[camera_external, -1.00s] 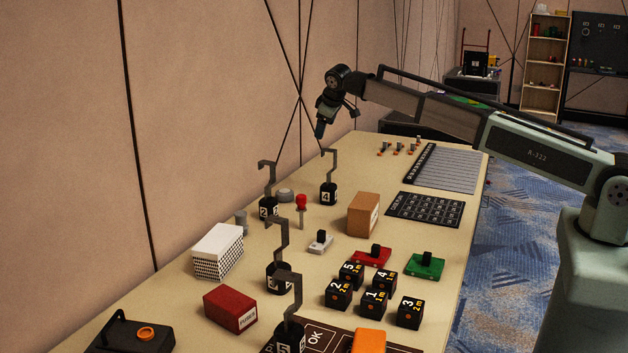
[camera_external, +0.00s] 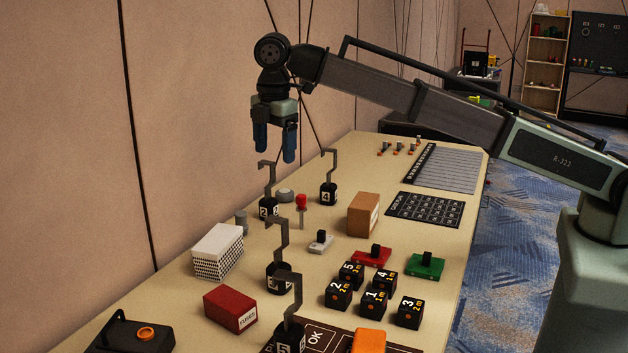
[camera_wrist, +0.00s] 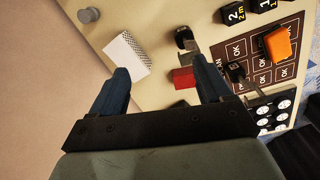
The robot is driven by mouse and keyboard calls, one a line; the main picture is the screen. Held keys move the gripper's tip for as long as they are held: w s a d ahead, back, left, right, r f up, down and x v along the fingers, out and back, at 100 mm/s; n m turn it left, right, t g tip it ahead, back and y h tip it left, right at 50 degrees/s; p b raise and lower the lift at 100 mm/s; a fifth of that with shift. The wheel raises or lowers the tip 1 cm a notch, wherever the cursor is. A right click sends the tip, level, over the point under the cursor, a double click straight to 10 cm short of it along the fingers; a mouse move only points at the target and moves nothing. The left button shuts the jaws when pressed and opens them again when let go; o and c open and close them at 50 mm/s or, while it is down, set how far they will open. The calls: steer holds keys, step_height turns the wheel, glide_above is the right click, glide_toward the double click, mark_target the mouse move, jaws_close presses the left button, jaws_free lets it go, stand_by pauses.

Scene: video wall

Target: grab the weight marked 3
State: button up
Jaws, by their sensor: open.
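Several black weights with tall grey hooks stand on the table in the external view. One is marked 4 (camera_external: 328,195), one 2 (camera_external: 266,208) and the front one 5 (camera_external: 289,337). The mid-row hooked weight (camera_external: 278,278) has its number partly hidden by the hook in front, so I cannot read it surely. My gripper (camera_external: 275,150) is open and empty, pointing down above the table's left side, higher than the hooks. In the wrist view, my gripper's (camera_wrist: 161,66) fingers are apart, and two hooked weights show to the right, one of them here (camera_wrist: 187,40).
A white box (camera_external: 217,250), red box (camera_external: 231,308) and brown box (camera_external: 364,214) stand around the weights. Several black numbered cubes (camera_external: 374,303) sit to the right, one marked 3. The wall (camera_external: 210,110) borders the table's left side.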

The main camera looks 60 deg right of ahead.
mark_target(276, 219)
steer(key=s+a+f+n, duration=0.2)
steer(key=s+a+n, duration=0.1)
steer(key=a, duration=0.3)
steer(key=shift+m+g+y, duration=0.3)
steer(key=shift+y, duration=0.1)
steer(key=f, duration=1.3)
steer(key=shift+d, duration=0.25)
steer(key=shift+c, duration=0.4)
jaws_close()
